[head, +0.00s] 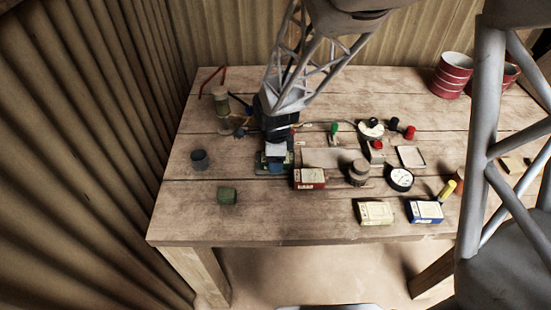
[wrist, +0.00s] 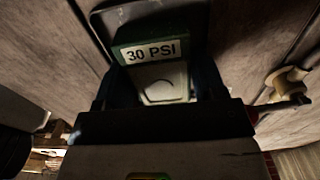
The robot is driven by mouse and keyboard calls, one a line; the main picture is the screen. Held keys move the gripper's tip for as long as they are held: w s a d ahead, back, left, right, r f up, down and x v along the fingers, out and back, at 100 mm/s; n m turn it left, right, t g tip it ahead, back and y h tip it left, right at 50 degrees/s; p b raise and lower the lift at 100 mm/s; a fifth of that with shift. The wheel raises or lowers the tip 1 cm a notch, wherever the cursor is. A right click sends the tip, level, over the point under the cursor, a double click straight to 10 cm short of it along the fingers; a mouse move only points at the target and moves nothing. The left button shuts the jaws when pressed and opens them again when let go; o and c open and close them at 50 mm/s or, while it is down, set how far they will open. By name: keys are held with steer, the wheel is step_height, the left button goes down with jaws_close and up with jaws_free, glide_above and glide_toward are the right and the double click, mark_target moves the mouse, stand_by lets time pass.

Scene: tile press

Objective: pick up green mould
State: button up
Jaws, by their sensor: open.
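A small dark green block (head: 228,195), which looks like the green mould, sits on the table at the front left in the head view. My gripper (head: 275,150) points down behind and to the right of it, clearly apart from it. My gripper is open and empty. Right below it is a green-edged device with a blue part (head: 276,169), partly hidden by my gripper. In the wrist view a green-edged label reading "30 PSI" (wrist: 151,51) and a pale square plate (wrist: 162,82) show between the dark fingers. The green block cannot be made out in the wrist view.
A dark grey cup (head: 200,160) stands behind the green block. A red-labelled box (head: 309,179), a brown knobbed piece (head: 359,172) and a dial gauge (head: 400,179) lie to the right. The wooden table (head: 190,222) is bare around the green block.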

steer(key=c, duration=0.7)
steer(key=shift+c, duration=0.2)
steer(key=shift+r, duration=0.15)
steer(key=shift+r, duration=0.7)
step_height(320, 180, up, 2)
steer(key=shift+r, duration=0.15)
steer(key=s+d, duration=0.1)
steer(key=s, duration=0.4)
steer(key=s+d, duration=0.2)
steer(key=s, duration=0.3)
steer(key=s+d+r, duration=0.1)
steer(key=s+d, duration=0.1)
steer(key=s, duration=0.3)
steer(key=shift+s, duration=0.1)
